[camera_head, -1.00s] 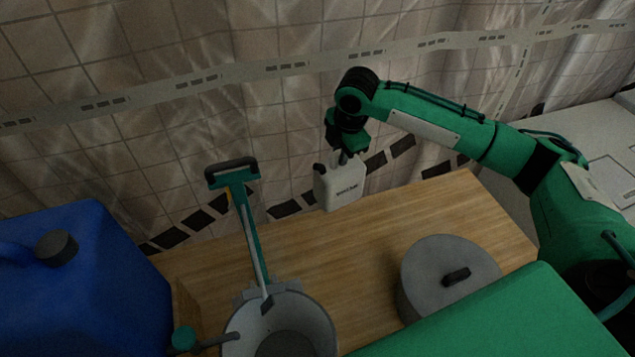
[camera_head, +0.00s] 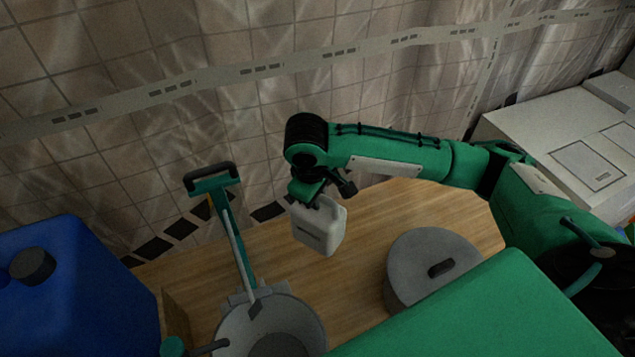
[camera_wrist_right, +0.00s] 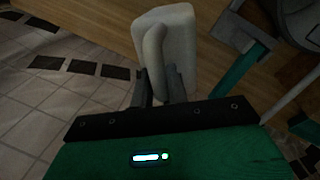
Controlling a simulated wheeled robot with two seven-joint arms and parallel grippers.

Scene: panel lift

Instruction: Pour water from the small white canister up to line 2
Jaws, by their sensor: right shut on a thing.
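The small white canister (camera_head: 320,228) hangs above the wooden table in the head view, tilted a little. My right gripper (camera_head: 318,203) is shut on its handle at the top. In the right wrist view the right gripper (camera_wrist_right: 162,85) has its fingers on either side of the handle of the white canister (camera_wrist_right: 180,42). A grey round vessel (camera_head: 228,330) stands lower left of the canister, with a green and grey upright frame (camera_head: 236,235) behind it. The canister is apart from the vessel. No water and no line 2 can be made out. My left gripper is not in view.
A large blue canister (camera_head: 75,290) with a dark cap stands at the left. A grey lidded pot (camera_head: 410,262) stands right on the wooden table (camera_head: 365,235). A tiled wall with plastic sheeting is behind. White boxes (camera_head: 560,140) are at the right.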

